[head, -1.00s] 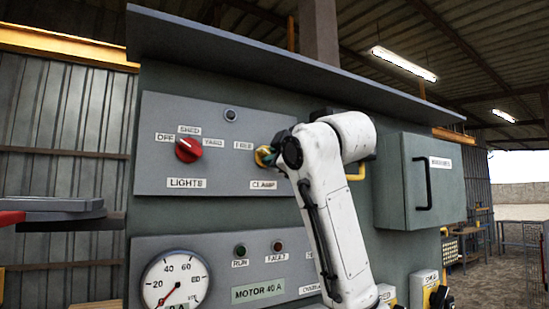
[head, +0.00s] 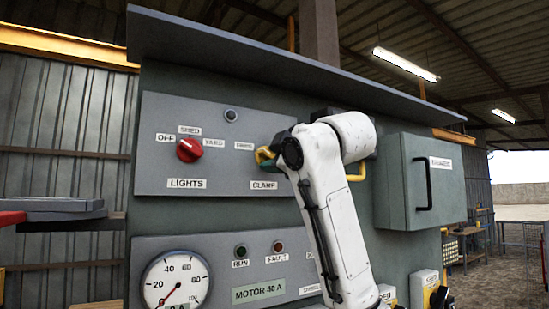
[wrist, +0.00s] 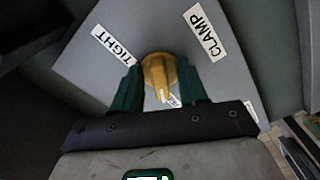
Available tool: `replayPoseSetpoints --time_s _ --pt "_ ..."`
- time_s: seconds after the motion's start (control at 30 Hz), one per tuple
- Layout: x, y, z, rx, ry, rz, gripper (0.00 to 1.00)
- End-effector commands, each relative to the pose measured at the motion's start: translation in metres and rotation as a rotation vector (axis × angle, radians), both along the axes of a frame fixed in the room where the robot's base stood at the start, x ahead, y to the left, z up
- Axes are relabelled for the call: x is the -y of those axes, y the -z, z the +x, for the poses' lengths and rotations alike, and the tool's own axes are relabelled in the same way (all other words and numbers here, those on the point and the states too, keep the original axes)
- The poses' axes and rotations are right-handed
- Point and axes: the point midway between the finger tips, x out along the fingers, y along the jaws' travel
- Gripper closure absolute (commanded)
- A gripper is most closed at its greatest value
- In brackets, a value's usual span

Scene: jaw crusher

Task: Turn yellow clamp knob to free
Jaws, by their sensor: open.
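The yellow clamp knob (wrist: 158,70) sits on the grey panel between the two green fingers of my gripper (wrist: 160,77) in the wrist view. The fingers are open, one on each side of it; I cannot tell whether either touches. The knob's narrow, white-marked end points down in that view, towards a small white label (wrist: 175,101) that is partly hidden. The TIGHT label (wrist: 113,44) is at upper left and the CLAMP label (wrist: 205,32) at upper right. In the head view the knob (head: 263,154) is mostly hidden by my arm, beside the FREE label (head: 244,146).
A red LIGHTS knob (head: 189,150) sits left on the same panel. A grey box with a black handle (head: 426,185) juts out at right. A metal hood (head: 240,55) overhangs the panel. A round gauge (head: 176,284) and small lamps are below.

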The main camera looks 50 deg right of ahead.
Motion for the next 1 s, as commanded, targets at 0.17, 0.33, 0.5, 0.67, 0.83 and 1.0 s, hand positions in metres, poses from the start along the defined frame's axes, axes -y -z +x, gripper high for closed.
replayPoseSetpoints --time_s 0.17,0.33,0.5,0.67,0.83,1.0 --pt "-0.003 0.001 -0.009 0.003 0.0 -0.001 0.57" --pt "-0.011 0.002 -0.038 0.006 0.0 -0.003 0.57" --pt "-0.02 0.002 -0.069 0.005 0.0 -0.003 0.57" --pt "-0.027 0.001 -0.091 0.003 0.0 -0.002 0.57" --pt "-0.029 0.001 -0.102 0.0 0.0 0.0 0.57" --pt "-0.03 0.0 -0.104 -0.001 0.0 0.0 0.57"
